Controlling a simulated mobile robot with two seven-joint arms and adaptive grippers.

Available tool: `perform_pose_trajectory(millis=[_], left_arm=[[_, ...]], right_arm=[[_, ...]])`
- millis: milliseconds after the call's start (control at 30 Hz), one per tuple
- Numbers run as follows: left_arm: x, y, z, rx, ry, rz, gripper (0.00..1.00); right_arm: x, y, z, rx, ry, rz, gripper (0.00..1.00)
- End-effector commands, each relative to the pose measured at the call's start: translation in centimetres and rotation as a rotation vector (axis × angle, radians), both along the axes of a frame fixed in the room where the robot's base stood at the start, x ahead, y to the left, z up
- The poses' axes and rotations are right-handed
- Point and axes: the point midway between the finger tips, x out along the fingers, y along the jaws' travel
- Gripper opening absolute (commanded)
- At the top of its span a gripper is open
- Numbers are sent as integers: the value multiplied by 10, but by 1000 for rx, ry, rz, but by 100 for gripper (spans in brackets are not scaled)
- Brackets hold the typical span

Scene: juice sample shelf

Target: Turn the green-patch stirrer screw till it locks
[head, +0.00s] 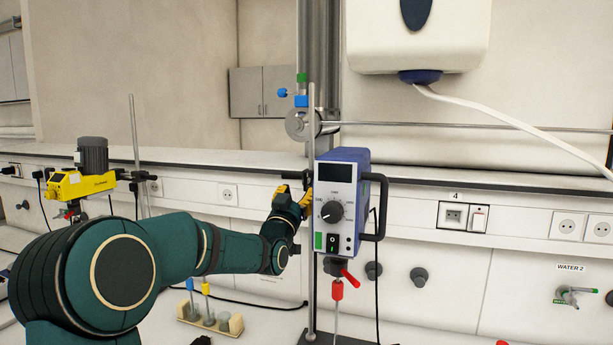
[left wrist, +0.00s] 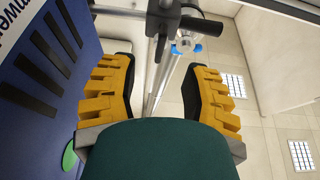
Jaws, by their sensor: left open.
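The overhead stirrer (head: 340,205) has a blue body, a pale front with a dial, and a green patch (head: 318,241) at its lower left. A green patch also shows on the blue body in the left wrist view (left wrist: 69,156). A black clamp (left wrist: 162,16) joins the stirrer to a vertical metal rod (head: 311,130); I cannot tell which part of it is the screw. My left gripper (head: 291,199), with yellow fingers, is open beside the stirrer's left side, below the clamp. In the left wrist view the rod runs between its fingers, apparently beyond them. My right gripper is not in view.
A yellow stirrer (head: 82,182) with a dark motor stands at the left. A small wooden rack (head: 210,320) with vials sits below my left arm. A red chuck (head: 337,289) hangs under the blue stirrer. Sockets and a water tap (head: 575,292) line the wall.

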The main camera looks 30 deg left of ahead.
Motion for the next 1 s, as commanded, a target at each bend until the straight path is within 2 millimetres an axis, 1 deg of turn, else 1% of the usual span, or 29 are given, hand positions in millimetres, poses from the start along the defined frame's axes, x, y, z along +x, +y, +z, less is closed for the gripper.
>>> perform_pose_trajectory(millis=[33, 100, 300, 500, 767, 800, 867, 900, 933, 967, 1000], left_arm=[[10, 2, 5, 0, 0, 0, 47], [22, 5, 10, 1, 0, 0, 47], [45, 11, 20, 0, 0, 0, 47], [55, 13, 23, -1, 1, 0, 47], [56, 13, 23, 0, 1, 0, 47], [56, 13, 23, -1, 1, 0, 50], [56, 13, 23, 0, 1, 0, 29], [56, 13, 23, -1, 1, 0, 15], [56, 13, 23, -1, 1, 0, 4], [56, 13, 23, -1, 1, 0, 0], [56, 13, 23, 0, 1, 0, 0]], right_arm=[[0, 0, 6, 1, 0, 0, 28], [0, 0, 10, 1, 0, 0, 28], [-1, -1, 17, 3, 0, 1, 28], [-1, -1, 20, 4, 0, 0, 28], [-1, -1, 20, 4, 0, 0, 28], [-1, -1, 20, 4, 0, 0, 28], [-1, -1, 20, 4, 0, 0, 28], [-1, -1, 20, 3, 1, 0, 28], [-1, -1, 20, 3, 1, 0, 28], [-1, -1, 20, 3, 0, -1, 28], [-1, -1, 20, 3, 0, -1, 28]])
